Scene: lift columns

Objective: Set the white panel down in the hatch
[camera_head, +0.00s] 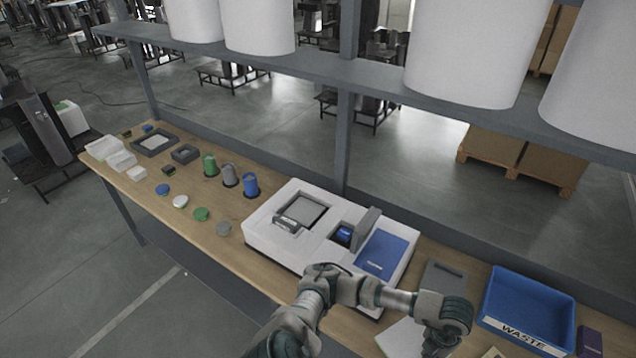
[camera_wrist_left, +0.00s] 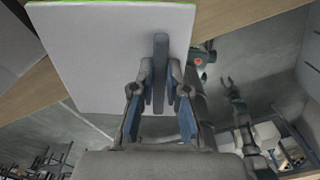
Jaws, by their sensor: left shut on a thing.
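The white panel (camera_wrist_left: 95,50) is a flat square plate with a grey upright bar handle (camera_wrist_left: 160,70). My left gripper (camera_wrist_left: 160,95) is shut on this handle, with one finger on each side. In the head view, part of the white panel (camera_head: 400,338) shows at the bottom, beside my left wrist, in front of the white machine (camera_head: 268,243). The left fingertips are hidden there. The machine has a square framed recess (camera_head: 303,210) and a smaller opening with a raised grey lid (camera_head: 367,224); I cannot tell which is the hatch. My right gripper (camera_wrist_left: 228,87) is small in the wrist view, apparently open and empty.
A blue waste bin (camera_head: 528,306) stands right of my left wrist. A dark grey plate (camera_head: 442,280) lies between machine and bin. Several cups, discs and trays stand on the left of the wooden bench (camera_head: 130,186). A grey post (camera_head: 343,145) rises behind the machine.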

